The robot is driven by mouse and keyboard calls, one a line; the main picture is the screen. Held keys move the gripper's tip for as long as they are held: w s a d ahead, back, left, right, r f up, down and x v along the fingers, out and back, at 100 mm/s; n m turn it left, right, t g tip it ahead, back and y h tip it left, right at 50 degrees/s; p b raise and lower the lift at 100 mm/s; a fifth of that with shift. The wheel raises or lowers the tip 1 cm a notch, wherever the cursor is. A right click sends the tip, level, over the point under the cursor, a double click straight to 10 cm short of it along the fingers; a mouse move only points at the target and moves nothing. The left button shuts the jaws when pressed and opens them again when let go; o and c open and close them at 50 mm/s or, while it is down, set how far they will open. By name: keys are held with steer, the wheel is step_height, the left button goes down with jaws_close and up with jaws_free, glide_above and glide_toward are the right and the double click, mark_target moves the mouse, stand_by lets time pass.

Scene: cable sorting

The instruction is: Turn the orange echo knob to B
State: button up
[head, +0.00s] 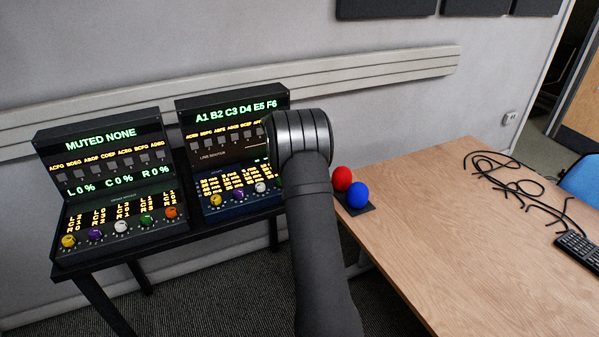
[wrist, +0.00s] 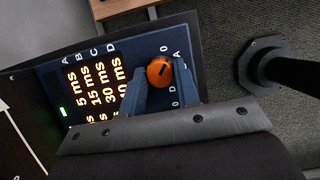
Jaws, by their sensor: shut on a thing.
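The orange knob (wrist: 159,71) is on a blue panel in the wrist view, beside glowing ms readings. My gripper (wrist: 160,76) has one finger on each side of it and is shut on it. A dark pointer line shows on the knob's face. Marks O, A and D are visible around it; I see no B mark beside it, and the fingers cover part of the ring. In the head view this knob and my fingertips are hidden behind my arm, at the right end of the right console (head: 232,95).
The left console (head: 102,140) reads MUTED NONE and has its own row of knobs, including an orange one (head: 170,212). A red ball (head: 342,178) and a blue ball (head: 358,195) are right of my arm by the wooden table (head: 440,225). Black cables (head: 510,190) lie on it.

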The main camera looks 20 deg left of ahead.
steer(key=m+g, duration=0.1)
steer(key=m, duration=0.1)
steer(key=m+h, duration=0.1)
steer(key=m, duration=0.2)
steer(key=shift+w+a+m+g, duration=0.15)
steer(key=shift+m+g, duration=0.15)
steer(key=shift+g, duration=0.1)
steer(key=shift+w+m+g, duration=0.1)
steer(key=shift+m+g, duration=0.7)
steer(key=shift+m, duration=1.3)
steer(key=shift+h, duration=0.3)
steer(key=o, duration=1)
steer(key=shift+c, duration=0.2)
steer(key=v, duration=0.7)
steer(key=shift+r, duration=0.25)
